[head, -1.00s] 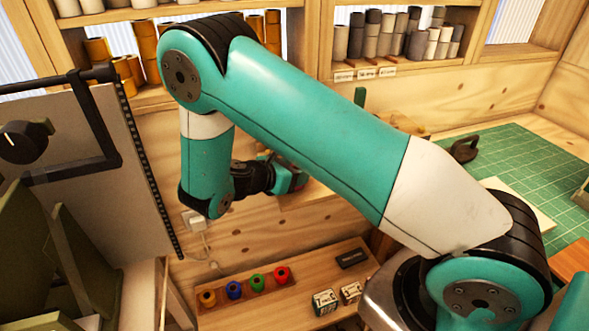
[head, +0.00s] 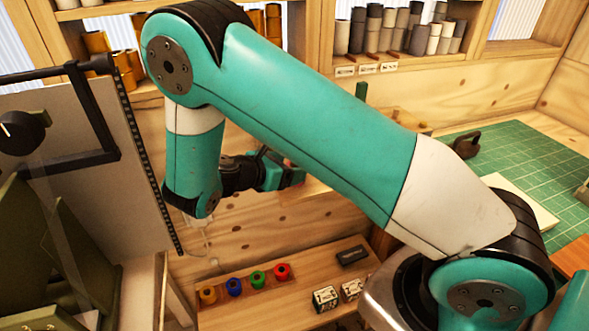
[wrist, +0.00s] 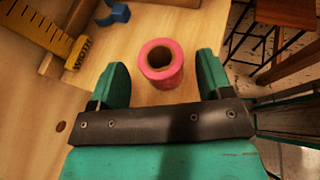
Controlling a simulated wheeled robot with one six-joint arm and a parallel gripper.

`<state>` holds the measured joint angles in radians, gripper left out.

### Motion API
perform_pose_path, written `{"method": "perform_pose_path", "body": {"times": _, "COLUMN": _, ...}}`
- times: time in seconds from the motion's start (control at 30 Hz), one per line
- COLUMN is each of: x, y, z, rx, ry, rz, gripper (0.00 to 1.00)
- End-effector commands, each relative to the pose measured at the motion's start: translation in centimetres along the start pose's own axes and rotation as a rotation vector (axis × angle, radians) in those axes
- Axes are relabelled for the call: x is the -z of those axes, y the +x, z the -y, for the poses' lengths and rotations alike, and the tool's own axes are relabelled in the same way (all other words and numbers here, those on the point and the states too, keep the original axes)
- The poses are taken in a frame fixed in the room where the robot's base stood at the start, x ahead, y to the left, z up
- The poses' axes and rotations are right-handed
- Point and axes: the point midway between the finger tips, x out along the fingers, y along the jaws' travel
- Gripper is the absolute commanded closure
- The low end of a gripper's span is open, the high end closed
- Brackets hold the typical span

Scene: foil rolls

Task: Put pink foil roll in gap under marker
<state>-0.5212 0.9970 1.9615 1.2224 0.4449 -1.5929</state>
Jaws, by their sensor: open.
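The pink foil roll (wrist: 160,66) stands upright on a wooden surface in the wrist view, its hollow core facing the camera. My gripper (wrist: 162,72) is open, with one teal finger on each side of the roll and clear space between each finger and the roll. I cannot tell how far the fingertips are above the surface. In the head view my gripper (head: 288,172) is beside a wooden ledge, mostly hidden by my own wrist, and the pink roll cannot be made out there. I cannot pick out the marker or the gap in either view.
In the head view, a low shelf carries a rack (head: 245,291) of coloured rolls. Upper shelves hold grey and brown rolls. A green mat (head: 530,165) is at right.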

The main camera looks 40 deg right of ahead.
Motion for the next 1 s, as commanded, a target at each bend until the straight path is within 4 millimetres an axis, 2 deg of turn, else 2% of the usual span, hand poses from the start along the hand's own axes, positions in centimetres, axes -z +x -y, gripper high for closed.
{"method": "perform_pose_path", "body": {"times": 0.1, "x": 0.4, "y": -2.8, "z": -0.1, "rx": -0.007, "ry": 0.004, "rz": -0.002, "gripper": 0.28}}
{"method": "perform_pose_path", "body": {"times": 0.3, "x": 0.3, "y": -6.8, "z": -0.1, "rx": -0.003, "ry": 0.003, "rz": -0.002, "gripper": 0.28}}
{"method": "perform_pose_path", "body": {"times": 0.43, "x": 0.2, "y": -8.4, "z": -0.1, "rx": -0.002, "ry": 0.001, "rz": 0.000, "gripper": 0.28}}
{"method": "perform_pose_path", "body": {"times": 0.57, "x": -0.2, "y": -9.0, "z": 0.0, "rx": 0.002, "ry": 0.030, "rz": -0.040, "gripper": 0.28}}
{"method": "perform_pose_path", "body": {"times": 0.67, "x": -0.8, "y": -8.8, "z": 0.2, "rx": 0.013, "ry": 0.120, "rz": -0.168, "gripper": 0.28}}
{"method": "perform_pose_path", "body": {"times": 0.77, "x": -1.6, "y": -9.1, "z": 1.2, "rx": 0.054, "ry": 0.276, "rz": -0.383, "gripper": 0.28}}
{"method": "perform_pose_path", "body": {"times": 0.87, "x": -2.2, "y": -10.5, "z": 3.4, "rx": 0.138, "ry": 0.451, "rz": -0.629, "gripper": 0.28}}
{"method": "perform_pose_path", "body": {"times": 1.0, "x": -3.5, "y": -14.2, "z": 8.0, "rx": 0.314, "ry": 0.664, "rz": -0.948, "gripper": 0.28}}
